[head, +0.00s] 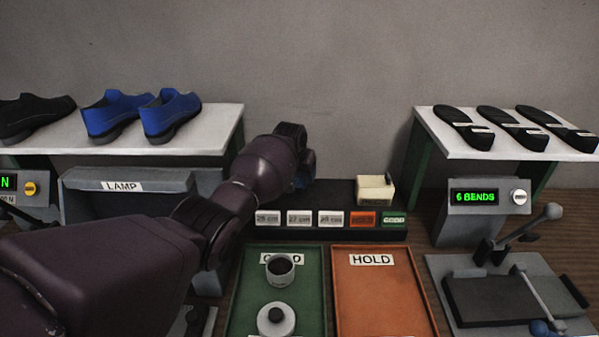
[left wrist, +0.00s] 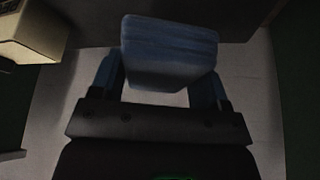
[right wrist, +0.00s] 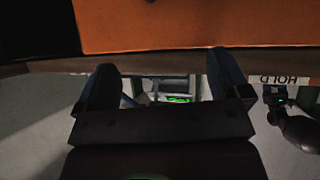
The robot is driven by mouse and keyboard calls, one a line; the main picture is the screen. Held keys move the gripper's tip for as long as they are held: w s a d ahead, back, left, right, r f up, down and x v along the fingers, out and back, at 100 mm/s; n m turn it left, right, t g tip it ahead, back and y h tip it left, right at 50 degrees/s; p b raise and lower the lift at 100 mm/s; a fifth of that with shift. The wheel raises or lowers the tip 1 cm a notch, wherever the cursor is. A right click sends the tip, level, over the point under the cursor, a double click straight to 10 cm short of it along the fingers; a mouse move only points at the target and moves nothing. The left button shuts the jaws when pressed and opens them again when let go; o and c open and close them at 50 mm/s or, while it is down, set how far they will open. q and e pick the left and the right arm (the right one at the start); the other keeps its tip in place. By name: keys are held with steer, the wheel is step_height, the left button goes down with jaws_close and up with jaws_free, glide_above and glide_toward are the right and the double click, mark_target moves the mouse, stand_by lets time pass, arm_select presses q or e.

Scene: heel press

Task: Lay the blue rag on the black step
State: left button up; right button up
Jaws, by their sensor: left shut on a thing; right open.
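My left gripper (head: 301,172) reaches over the left part of the black step (head: 335,190) at the back of the bench. In the left wrist view the left gripper (left wrist: 165,75) is shut on the blue rag (left wrist: 170,45), a folded pad between its fingers. Only a small bit of the rag (head: 302,183) shows in the head view, behind the gripper. I cannot tell whether the rag touches the step. My right gripper (right wrist: 172,78) is open and empty in the right wrist view.
A cream box (head: 376,190) stands on the step's right end; labelled tags line its front. A green tray (head: 305,320) with a cup and a lidded pot, and an orange HOLD tray (head: 378,300), lie in front. Shoes stand on the left shelf (head: 220,130); soles lie on the right shelf.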

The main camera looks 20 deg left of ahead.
arm_select(q)
steer(key=shift+f, duration=0.15)
steer(key=shift+f+m, duration=0.1)
steer(key=shift+m, duration=0.2)
steer(key=shift+f+b, duration=0.75)
steer(key=shift+f, duration=0.4)
step_height(320, 180, down, 3)
steer(key=b, duration=0.3)
steer(key=shift+r, duration=0.1)
steer(key=shift+f+b, duration=0.55)
steer(key=shift+f, duration=0.15)
arm_select(e)
steer(key=w+f, duration=0.2)
steer(key=f, duration=0.1)
steer(key=shift+a+t, duration=0.2)
steer(key=shift+t, duration=0.1)
steer(key=shift+s+f, duration=0.1)
steer(key=shift+s, duration=0.1)
